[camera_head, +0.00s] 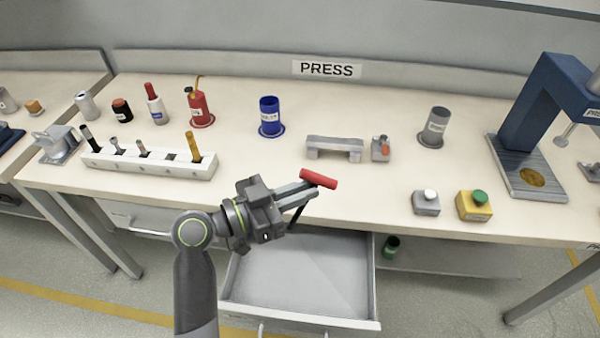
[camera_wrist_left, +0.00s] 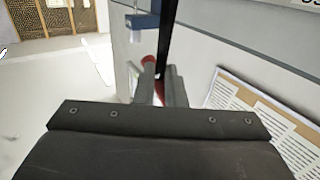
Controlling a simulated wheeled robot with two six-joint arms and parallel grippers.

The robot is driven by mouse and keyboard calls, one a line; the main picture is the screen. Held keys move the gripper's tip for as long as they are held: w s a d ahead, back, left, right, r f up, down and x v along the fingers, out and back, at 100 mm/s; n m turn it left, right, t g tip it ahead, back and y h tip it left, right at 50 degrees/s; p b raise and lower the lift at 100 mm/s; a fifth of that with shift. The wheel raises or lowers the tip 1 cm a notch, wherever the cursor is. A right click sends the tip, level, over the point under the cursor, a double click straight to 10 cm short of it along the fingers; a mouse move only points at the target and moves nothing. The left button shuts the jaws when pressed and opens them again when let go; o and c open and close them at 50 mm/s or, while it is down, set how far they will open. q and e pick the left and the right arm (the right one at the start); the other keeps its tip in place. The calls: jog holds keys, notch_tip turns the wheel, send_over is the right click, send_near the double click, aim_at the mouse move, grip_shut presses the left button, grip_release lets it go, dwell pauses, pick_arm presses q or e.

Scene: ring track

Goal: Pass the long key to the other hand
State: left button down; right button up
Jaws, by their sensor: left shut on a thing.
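The long key has a red crossbar handle (camera_head: 319,179) and a thin dark shaft (camera_head: 297,217) that slants down from the fingers in the head view. My left gripper (camera_head: 308,190) is shut on the key near the handle and holds it above the front edge of the bench, over the open drawer. In the left wrist view the red handle (camera_wrist_left: 149,60) shows between the fingertips (camera_wrist_left: 160,85), with the dark shaft (camera_wrist_left: 166,42) running up beyond them. The fingers hide part of the key. My right gripper is not in view.
The bench (camera_head: 270,190) is clear near its front middle. An open empty drawer (camera_head: 300,270) sticks out below. A white block with slots (camera_head: 150,162) stands left, a grey bridge-shaped block (camera_head: 335,144) behind, and a yellow button box (camera_head: 473,207) and blue press (camera_head: 535,105) right.

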pick_arm(q)
jog(key=shift+s+a+m+g+h, duration=0.15)
jog(key=shift+a+m+g+h, duration=0.3)
jog(key=shift+m+g, duration=0.5)
jog(key=shift+s+a+m+g+h, duration=0.25)
jog(key=shift+a+m+g, duration=0.35)
jog(key=shift+g, duration=0.8)
jog(key=shift+s+a+m+g+h, duration=0.1)
jog(key=shift+a+m+g+h, duration=0.35)
jog(key=shift+m+g, duration=0.5)
jog(key=shift+a, duration=0.1)
jog(key=s+a+f+n+t+y, duration=0.2)
jog(key=s+a+n+t+y, duration=0.1)
jog(key=a+n+t+y, duration=0.6)
jog(key=shift+a+n+t, duration=1.2)
jog(key=shift+a+t, duration=1.1)
jog(key=shift+a, duration=0.5)
jog(key=shift+f, duration=0.1)
